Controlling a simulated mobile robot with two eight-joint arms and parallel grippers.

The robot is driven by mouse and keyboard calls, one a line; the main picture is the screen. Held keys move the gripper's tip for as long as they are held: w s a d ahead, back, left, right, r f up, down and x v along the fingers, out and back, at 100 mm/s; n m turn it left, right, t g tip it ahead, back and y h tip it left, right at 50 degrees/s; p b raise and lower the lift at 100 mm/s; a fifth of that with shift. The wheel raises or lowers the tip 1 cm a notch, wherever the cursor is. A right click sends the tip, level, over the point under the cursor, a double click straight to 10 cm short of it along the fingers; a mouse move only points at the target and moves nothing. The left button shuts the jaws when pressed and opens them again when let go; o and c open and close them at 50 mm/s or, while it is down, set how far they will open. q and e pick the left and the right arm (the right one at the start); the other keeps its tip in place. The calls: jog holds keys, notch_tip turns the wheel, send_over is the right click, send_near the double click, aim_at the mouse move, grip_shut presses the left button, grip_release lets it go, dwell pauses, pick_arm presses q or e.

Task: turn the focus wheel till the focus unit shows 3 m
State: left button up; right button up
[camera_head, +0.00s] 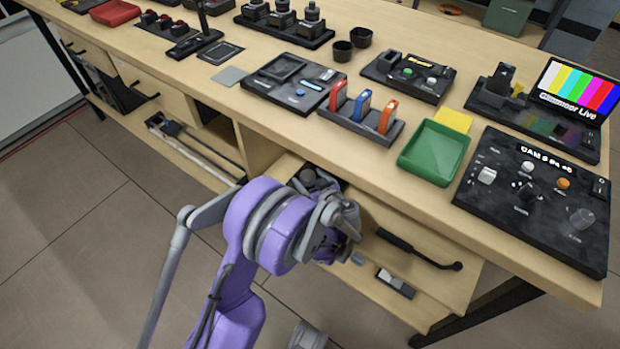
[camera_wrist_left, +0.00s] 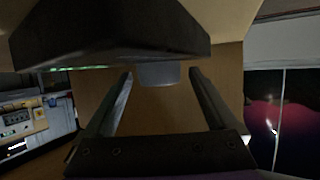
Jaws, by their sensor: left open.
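My left gripper (camera_head: 343,222) is below the front edge of the desk, at the wooden front, partly hidden by its own wrist. In the left wrist view its two fingers (camera_wrist_left: 160,98) are apart, with a grey rounded part (camera_wrist_left: 158,74) between their tips. I cannot tell whether they touch it. This part sits at the lower edge of a dark block (camera_wrist_left: 110,38). A dark fitting (camera_head: 327,178) shows beside my wrist in the head view. I cannot tell for sure that these are the focus wheel and unit. No distance reading is legible. My right gripper is not in view.
The desk (camera_head: 470,75) carries a black control panel (camera_head: 490,205), a green tray (camera_head: 433,152), a rack of coloured cards (camera_head: 362,130) and a colour-bar screen (camera_head: 578,92). The floor (camera_head: 80,230) at left is clear.

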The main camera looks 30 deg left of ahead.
pick_arm(q)
jog(key=shift+c, duration=0.3)
jog(key=c, duration=1.3)
jog(key=m+t+h, duration=0.1)
jog(key=m+t, duration=0.1)
jog(key=m+t+h, duration=0.1)
jog(key=shift+s+a+h+b, duration=0.25)
jog(key=shift+h+b, duration=0.05)
jog(key=shift+m+t+h, duration=0.6)
jog(key=shift+m+h, duration=0.1)
jog(key=shift+m, duration=0.3)
jog(key=o, duration=1.4)
jog(key=shift+c, duration=0.2)
jog(key=shift+d, duration=0.1)
